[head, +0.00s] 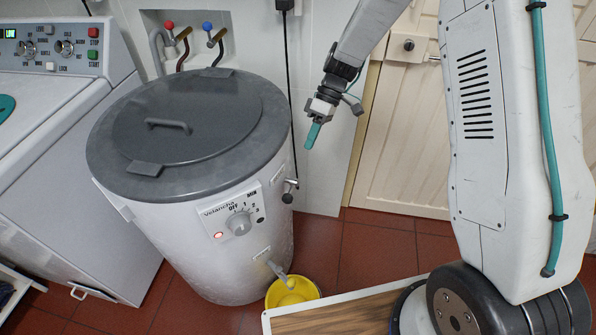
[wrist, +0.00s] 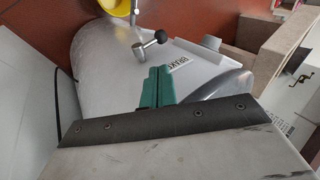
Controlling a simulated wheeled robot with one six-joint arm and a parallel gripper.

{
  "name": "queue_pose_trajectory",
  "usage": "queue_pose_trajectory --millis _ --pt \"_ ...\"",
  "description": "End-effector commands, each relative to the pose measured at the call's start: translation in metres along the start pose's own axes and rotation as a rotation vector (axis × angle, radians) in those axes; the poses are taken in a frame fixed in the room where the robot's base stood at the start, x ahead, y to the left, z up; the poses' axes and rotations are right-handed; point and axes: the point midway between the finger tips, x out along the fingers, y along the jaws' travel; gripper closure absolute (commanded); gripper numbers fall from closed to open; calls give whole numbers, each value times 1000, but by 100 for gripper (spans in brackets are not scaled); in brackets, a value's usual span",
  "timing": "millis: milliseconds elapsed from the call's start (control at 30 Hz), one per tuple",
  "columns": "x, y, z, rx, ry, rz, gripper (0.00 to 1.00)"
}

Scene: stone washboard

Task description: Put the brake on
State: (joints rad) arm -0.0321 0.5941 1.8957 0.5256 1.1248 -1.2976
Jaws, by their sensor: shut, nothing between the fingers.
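The brake lever (head: 289,190) is a short metal arm with a black ball knob on the right side of a grey-lidded spin dryer (head: 206,276). In the wrist view the lever (wrist: 147,48) sticks out from the drum wall beside a label (wrist: 180,63) that appears to read BRAKE. My gripper (head: 313,136) hangs up and to the right of the lever in the head view, apart from it. Its teal fingers (wrist: 157,86) are shut and empty, with the lever beyond their tips in the wrist view.
The dryer's dial (head: 239,223) sits on its front by a lit red lamp (head: 219,235). A yellow bowl (head: 293,292) stands under the spout (head: 280,273). A washing machine (head: 85,205) is at left, a cream door (head: 405,150) behind. Red floor tiles show between dryer and door.

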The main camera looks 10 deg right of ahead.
Motion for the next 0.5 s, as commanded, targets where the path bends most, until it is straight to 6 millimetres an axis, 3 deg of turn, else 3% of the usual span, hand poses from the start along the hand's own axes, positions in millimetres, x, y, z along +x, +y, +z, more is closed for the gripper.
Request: queue_pose_trajectory --millis 167,500 --pt "24 -1 0 1 -3 -3 100" --pt "96 -1 1 1 -4 -4 100"
